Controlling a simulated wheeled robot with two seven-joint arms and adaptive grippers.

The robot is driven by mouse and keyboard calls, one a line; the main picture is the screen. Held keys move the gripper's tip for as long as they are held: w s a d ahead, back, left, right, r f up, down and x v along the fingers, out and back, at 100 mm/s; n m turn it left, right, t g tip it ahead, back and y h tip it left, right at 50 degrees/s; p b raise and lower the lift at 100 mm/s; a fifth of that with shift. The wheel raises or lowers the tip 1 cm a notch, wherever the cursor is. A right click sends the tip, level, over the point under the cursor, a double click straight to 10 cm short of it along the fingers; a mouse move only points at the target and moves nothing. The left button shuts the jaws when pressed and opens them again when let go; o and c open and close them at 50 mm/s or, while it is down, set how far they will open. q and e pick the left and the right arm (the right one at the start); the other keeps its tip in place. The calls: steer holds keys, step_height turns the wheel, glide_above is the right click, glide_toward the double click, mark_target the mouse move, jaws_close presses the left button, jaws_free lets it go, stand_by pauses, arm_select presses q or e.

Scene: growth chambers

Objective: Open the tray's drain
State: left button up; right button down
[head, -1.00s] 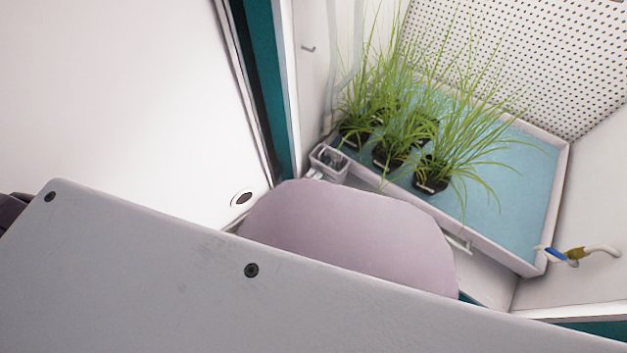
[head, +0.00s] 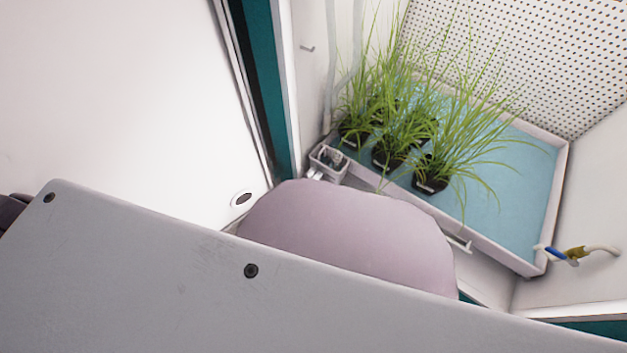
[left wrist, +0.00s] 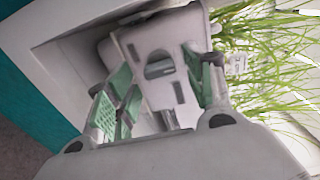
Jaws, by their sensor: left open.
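The tray (head: 556,205) is a shallow light box with a blue surface inside the chamber. At its near right corner in the head view is a brass valve (head: 575,254) with a blue handle (head: 553,253) and a pale hose end. In the left wrist view my left gripper (left wrist: 160,78) is open, its green-padded fingers apart. A pale part with a dark slot (left wrist: 160,65) shows between the fingers; I cannot tell what it is or whether they touch it. My own arm covers the left gripper in the head view. My right gripper is out of view.
Grassy plants in several black pots (head: 430,182) stand on the tray's left half. A small grey container (head: 328,162) is at the tray's left end. A white door or panel (head: 120,90) and a teal frame edge (head: 262,85) bound the left. A perforated wall (head: 520,60) stands behind.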

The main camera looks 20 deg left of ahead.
arm_select(q)
steer(key=v, duration=1.2)
stand_by(0.5)
stand_by(0.6)
